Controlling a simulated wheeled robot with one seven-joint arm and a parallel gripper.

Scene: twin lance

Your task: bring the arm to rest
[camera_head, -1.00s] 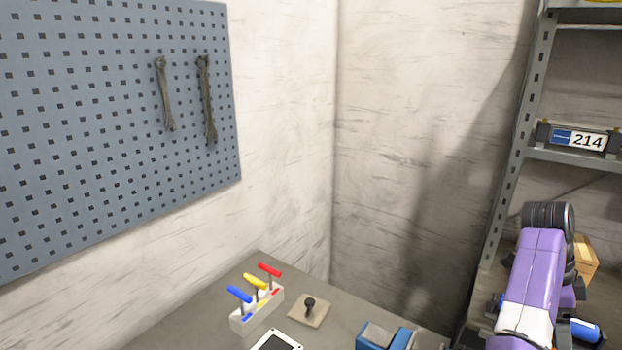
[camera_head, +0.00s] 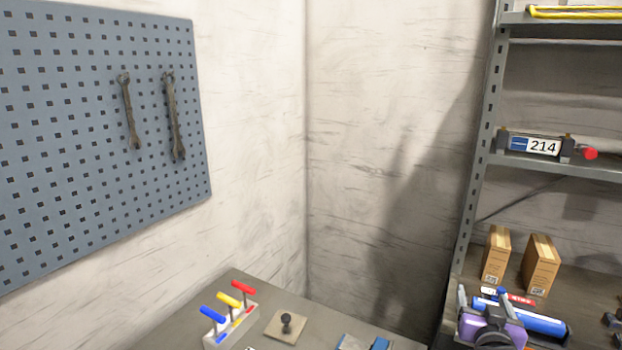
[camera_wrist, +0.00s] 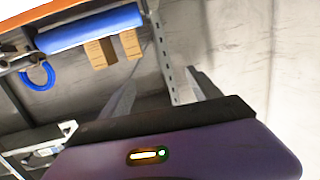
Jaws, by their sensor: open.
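My purple and black gripper (camera_head: 484,308) is at the lower right of the head view, in front of the metal shelf. In the wrist view my gripper (camera_wrist: 161,92) shows two grey fingers spread apart with nothing between them. A blue cylinder (camera_head: 540,323) lies behind and beside the gripper in the head view. It also shows at the top left of the wrist view (camera_wrist: 90,30). I cannot tell the exact gap between the gripper and the shelf contents.
Two cardboard boxes (camera_head: 540,264) stand on the lower shelf, and a device marked 214 (camera_head: 535,146) is on the shelf above. A shelf upright (camera_head: 478,150) is left of them. The bench at the lower left carries a block with coloured handles (camera_head: 232,325) and a knobbed plate (camera_head: 287,327).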

